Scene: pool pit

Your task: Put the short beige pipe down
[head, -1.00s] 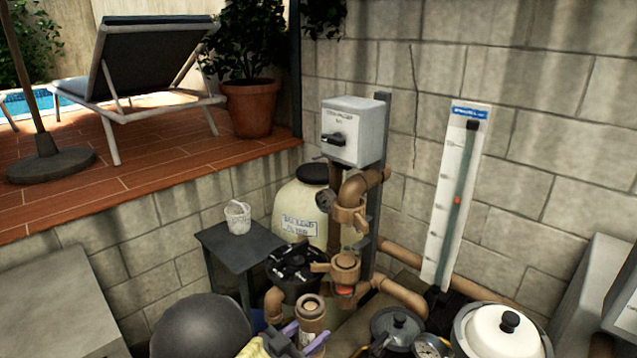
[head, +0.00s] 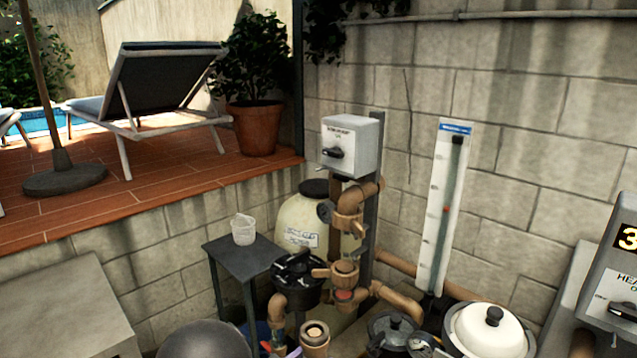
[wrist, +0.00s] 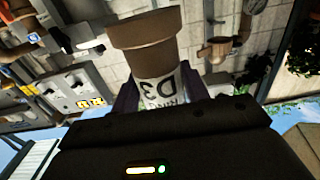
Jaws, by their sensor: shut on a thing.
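The short beige pipe (head: 314,338) shows at the bottom edge of the head view, its round open top up and its lower part cut off. My gripper (wrist: 156,92) is shut on the pipe around the labelled part. In the head view only a bit of a purple finger (head: 295,352) shows beside it. The pipe's lower end is hidden.
A dark side table (head: 222,258) holds a white cup (head: 243,230). Brown valve piping (head: 345,272) and a cream tank (head: 298,222) stand behind the pipe. A white-lidded housing (head: 490,328), a dark-lidded pot (head: 392,330) and a grey sphere (head: 205,340) crowd the front. A grey block (head: 65,300) has a bare top.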

